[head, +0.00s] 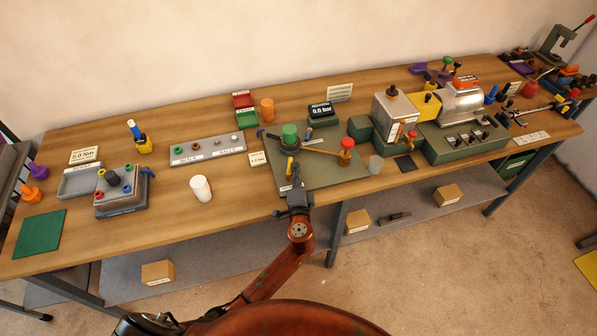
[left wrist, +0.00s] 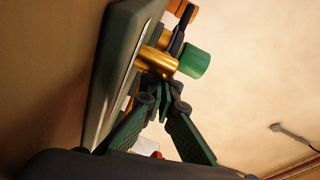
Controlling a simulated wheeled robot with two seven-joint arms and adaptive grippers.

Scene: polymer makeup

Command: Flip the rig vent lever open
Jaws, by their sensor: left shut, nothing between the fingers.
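The rig is a grey-green baseplate (head: 325,174) on the bench, carrying a green cylinder (head: 289,134), an orange-yellow bar and a red-topped post (head: 347,146). A small blue-ended handle (head: 261,133) shows at its left corner. I cannot tell for sure which part is the vent lever. My left gripper (head: 295,180) is at the front of the rig, shut and empty. In the left wrist view its fingertips (left wrist: 166,84) are close to a gold cylinder (left wrist: 157,62), with the green cylinder (left wrist: 194,61) and a dark bar (left wrist: 179,34) just beyond. Contact is unclear. My right gripper is out of view.
A white cup (head: 201,188) and a grey panel with knobs (head: 207,148) stand left of the rig.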

